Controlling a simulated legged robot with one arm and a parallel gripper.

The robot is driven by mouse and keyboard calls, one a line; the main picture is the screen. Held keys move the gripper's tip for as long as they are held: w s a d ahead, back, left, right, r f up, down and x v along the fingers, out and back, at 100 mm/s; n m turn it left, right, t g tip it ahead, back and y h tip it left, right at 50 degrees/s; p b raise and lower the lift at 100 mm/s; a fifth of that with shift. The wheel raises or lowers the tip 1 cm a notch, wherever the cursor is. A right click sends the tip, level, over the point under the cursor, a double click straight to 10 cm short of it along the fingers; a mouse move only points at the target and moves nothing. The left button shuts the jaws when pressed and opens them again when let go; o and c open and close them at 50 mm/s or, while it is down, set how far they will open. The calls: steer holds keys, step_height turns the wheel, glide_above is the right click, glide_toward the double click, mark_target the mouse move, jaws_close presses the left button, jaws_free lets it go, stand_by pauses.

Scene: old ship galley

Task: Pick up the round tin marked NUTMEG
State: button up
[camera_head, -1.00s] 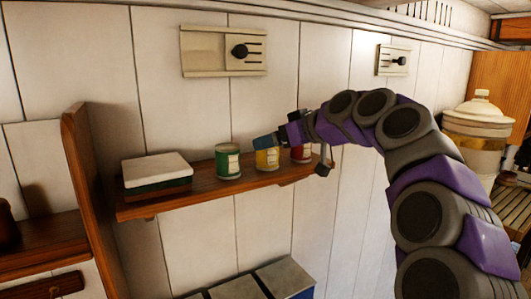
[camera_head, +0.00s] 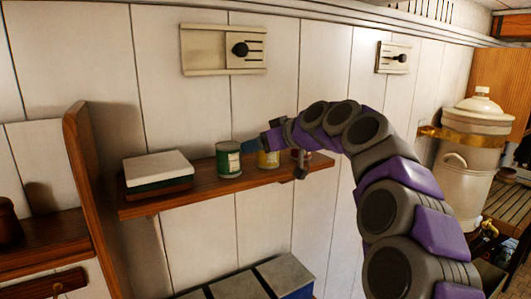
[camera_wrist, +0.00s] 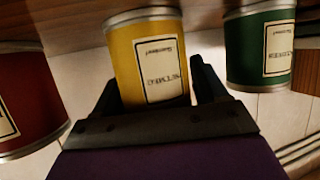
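The yellow tin (camera_wrist: 152,55) stands on the wooden shelf, between a green tin and a red tin. Its cream label appears upside down in the wrist view and seems to read NUTMEG. In the head view the yellow tin (camera_head: 268,160) is partly hidden by my gripper (camera_head: 258,146). In the wrist view my gripper (camera_wrist: 158,90) is open, with one dark finger at each side of the yellow tin. A narrow gap shows by the right finger; contact at the left finger is unclear.
The green tin (camera_head: 229,160) stands close left of the yellow one. The red tin (camera_wrist: 28,100) is on the other side, mostly hidden in the head view. A stack of flat boxes (camera_head: 157,168) lies on the left of the shelf (camera_head: 205,187). The wall is behind.

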steer(key=shift+d, duration=0.3)
steer(key=c, duration=0.6)
steer(key=shift+c, duration=0.6)
steer(key=shift+a+r, duration=0.15)
